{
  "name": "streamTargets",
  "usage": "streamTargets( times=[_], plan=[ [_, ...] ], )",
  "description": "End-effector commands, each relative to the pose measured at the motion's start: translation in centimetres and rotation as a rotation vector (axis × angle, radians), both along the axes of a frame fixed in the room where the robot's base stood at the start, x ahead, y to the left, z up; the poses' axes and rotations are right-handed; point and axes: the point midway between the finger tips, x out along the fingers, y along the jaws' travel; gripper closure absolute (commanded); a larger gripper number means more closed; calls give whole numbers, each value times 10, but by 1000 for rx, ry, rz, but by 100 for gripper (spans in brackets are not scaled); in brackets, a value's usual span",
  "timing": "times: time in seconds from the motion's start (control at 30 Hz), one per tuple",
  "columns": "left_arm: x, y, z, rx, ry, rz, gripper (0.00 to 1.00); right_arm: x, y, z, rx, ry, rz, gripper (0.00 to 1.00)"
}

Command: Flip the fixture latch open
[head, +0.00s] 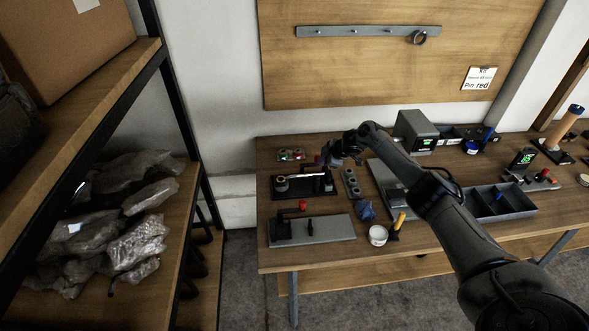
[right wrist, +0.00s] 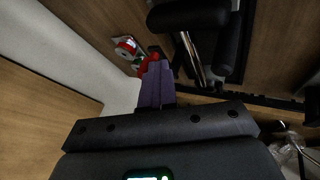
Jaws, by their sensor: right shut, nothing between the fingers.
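A dark fixture (head: 303,189) lies near the left end of the workbench, with a round post at its left and a pale bar across it. Which part is the latch is too small to tell. My right gripper (head: 324,160) is over the back right of this fixture, shut and empty. Its purple fingers also show in the right wrist view (right wrist: 155,84), their tips close to a small red part (right wrist: 148,62); I cannot tell whether they touch it. Black rounded parts with a shiny metal bar (right wrist: 194,60) are beside the fingers. My left gripper is not in view.
A grey plate with a black clamp (head: 324,229) lies in front of the fixture. A white cup (head: 378,235), a blue lump (head: 366,211) and a divided tray (head: 517,203) are further right. A shelf with wrapped bundles (head: 140,240) stands left, beyond a gap.

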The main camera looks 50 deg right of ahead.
Motion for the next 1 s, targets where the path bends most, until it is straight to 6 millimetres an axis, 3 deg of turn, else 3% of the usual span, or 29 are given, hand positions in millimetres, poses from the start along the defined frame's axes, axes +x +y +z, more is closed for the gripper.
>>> streamTargets(
  times=[0.67,1.0],
  plan=[
    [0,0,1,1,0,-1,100,-2,-2,-1,-2,3,-6,100],
    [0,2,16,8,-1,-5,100,-18,0,23,-6,3,-2,100]
  ],
)
